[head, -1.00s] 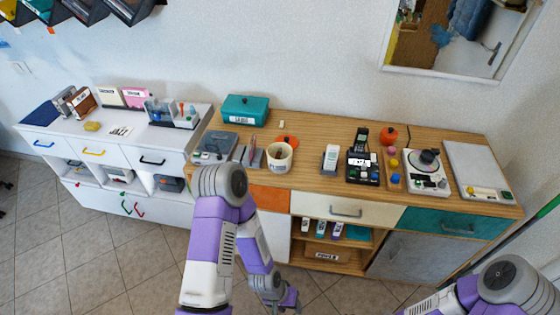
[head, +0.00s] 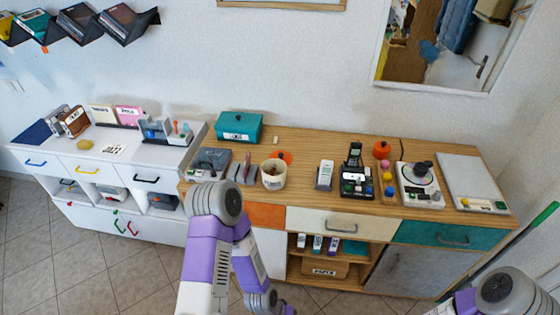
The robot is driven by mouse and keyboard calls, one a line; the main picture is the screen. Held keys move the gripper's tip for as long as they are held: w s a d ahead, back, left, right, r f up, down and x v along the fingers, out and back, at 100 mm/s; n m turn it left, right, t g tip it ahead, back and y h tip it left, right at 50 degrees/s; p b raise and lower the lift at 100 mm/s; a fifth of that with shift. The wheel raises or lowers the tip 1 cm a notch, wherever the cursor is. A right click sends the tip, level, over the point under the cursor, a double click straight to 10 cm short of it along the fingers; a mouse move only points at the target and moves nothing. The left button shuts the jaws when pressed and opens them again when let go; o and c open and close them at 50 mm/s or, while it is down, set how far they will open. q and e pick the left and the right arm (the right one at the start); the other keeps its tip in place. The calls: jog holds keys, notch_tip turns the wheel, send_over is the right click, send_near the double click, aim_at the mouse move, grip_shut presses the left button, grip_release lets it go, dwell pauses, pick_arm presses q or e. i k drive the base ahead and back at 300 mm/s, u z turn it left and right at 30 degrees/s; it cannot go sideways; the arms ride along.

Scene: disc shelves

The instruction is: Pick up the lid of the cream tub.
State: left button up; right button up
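The cream tub (head: 273,175) stands on the wooden cabinet top, left of its middle. Its top looks open, with something brownish inside. A flat orange piece (head: 283,156) that looks like a lid lies just behind the tub, partly hidden by its rim. My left arm comes up in front of the cabinet and bends down at the bottom edge. Its gripper fingers are out of the picture. My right arm shows only at the bottom right corner, and its gripper is out of view.
A teal box (head: 239,127) stands behind left of the tub. A grey device (head: 211,161) is left of it. A white handset (head: 325,175), a black phone (head: 354,180), an orange round pot (head: 382,149) and a turntable (head: 420,178) stand to the right. Bare wood lies between tub and handset.

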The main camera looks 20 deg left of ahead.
aim_at(286, 156)
jog(key=u, duration=2)
jog(key=i, duration=1.05)
jog(key=z, duration=1.35)
